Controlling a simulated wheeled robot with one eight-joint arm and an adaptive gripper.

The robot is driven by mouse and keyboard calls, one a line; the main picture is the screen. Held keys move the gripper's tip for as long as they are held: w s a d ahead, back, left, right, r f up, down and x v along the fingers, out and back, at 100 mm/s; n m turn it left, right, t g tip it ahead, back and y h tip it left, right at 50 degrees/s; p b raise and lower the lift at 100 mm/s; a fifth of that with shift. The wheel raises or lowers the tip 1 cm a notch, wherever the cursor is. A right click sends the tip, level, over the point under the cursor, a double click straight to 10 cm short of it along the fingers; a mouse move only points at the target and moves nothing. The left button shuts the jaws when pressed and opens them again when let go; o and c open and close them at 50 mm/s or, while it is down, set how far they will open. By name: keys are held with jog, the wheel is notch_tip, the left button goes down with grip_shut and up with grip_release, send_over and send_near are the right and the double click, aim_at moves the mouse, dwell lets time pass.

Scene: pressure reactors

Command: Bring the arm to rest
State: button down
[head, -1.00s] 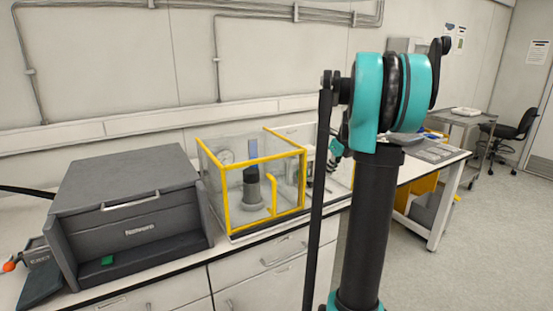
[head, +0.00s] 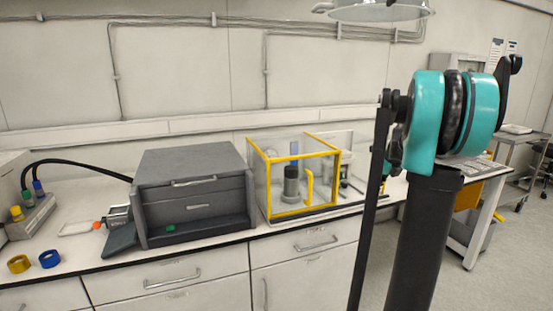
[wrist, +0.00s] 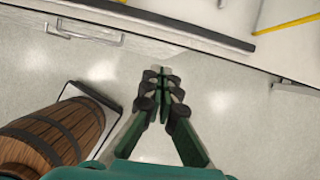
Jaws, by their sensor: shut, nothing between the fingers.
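My gripper (wrist: 164,78) shows in the wrist view, its green fingers brought together with nothing between them. It hangs over bare floor in front of the bench. In the head view my arm stands upright at the right, with a teal joint at its top. The gripper itself is hidden there behind the arm.
A bench (head: 345,222) runs along the wall. It carries a dark grey box unit (head: 195,185) and a clear yellow-framed enclosure (head: 292,179) holding a dark cylinder. A wooden barrel (wrist: 45,140) stands on the floor near my gripper. Open floor lies at the right.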

jog(key=s+a+f+n, duration=0.5)
jog(key=s+a+n, duration=0.1)
jog(key=s+n, duration=0.4)
jog(key=s+a+f+n+h, duration=0.1)
jog(key=s+a+f+n, duration=0.5)
jog(key=s+n, duration=0.5)
jog(key=s+a+f+n, duration=0.5)
jog(key=s+a+n, duration=0.1)
jog(key=s+n, duration=0.4)
jog(key=shift+s+f+h, duration=0.35)
jog(key=shift+s+h, duration=0.05)
jog(key=shift+s, duration=0.25)
